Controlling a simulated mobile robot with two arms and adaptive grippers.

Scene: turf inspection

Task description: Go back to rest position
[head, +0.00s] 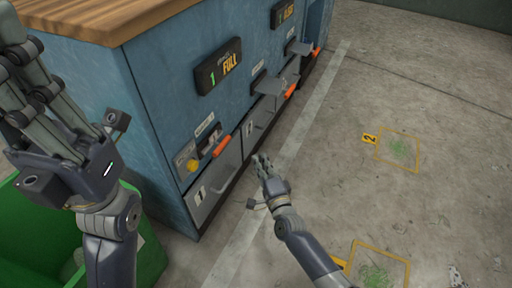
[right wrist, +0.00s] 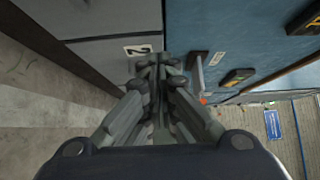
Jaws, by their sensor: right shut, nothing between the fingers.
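My right gripper (head: 262,162) is low in front of the blue cabinet's drawers, near the floor line. In the right wrist view its fingers (right wrist: 160,66) are together with nothing between them. My left gripper (head: 22,70) is raised at the left edge of the head view, above a green bin. Its fingers point up, partly cut off by the frame, so I cannot tell whether it is open or shut.
The green bin (head: 148,255) stands at lower left. Marked turf patches (head: 400,148) lie on the open concrete floor at right.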

